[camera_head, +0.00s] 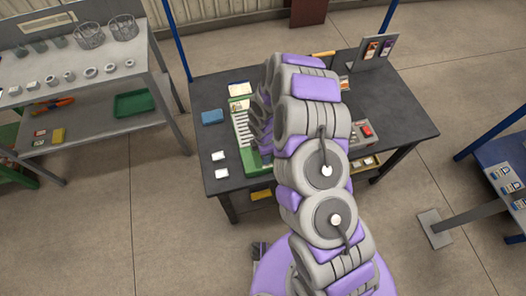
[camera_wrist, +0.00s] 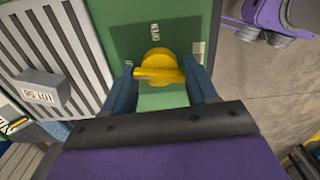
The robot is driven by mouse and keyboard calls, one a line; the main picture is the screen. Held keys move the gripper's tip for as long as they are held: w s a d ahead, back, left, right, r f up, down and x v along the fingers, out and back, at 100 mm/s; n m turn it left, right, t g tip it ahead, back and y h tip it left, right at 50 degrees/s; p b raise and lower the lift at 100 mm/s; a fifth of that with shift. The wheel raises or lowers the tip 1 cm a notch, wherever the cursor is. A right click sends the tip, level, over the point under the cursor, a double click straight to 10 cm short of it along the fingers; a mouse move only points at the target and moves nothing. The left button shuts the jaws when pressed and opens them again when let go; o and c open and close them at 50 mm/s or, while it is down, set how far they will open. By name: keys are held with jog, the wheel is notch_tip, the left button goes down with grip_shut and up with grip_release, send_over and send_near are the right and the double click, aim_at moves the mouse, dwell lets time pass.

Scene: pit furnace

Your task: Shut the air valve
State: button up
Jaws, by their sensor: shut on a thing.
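The air valve (camera_wrist: 155,60) is a yellow round knob with a bar handle, on a green panel (camera_wrist: 118,35) in the wrist view. Its bar lies roughly crosswise in the picture. In the head view, my arm hides the valve and my gripper; part of the green furnace unit (camera_head: 240,128) shows to the left of the arm.
The unit stands on a dark workbench (camera_head: 405,115). A blue block (camera_head: 212,117) and white cards (camera_head: 219,156) lie at its left. A grey slatted grille (camera_wrist: 62,45) and a numbered grey box (camera_wrist: 42,92) are left of the valve. A grey shelf table (camera_head: 100,75) stands left; the floor between is clear.

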jog(key=shift+n, duration=1.1)
jog(key=o, duration=0.8)
jog(key=shift+c, duration=0.2)
jog(key=shift+r, duration=0.1)
notch_tip(320, 180, up, 17)
jog(key=p, duration=0.2)
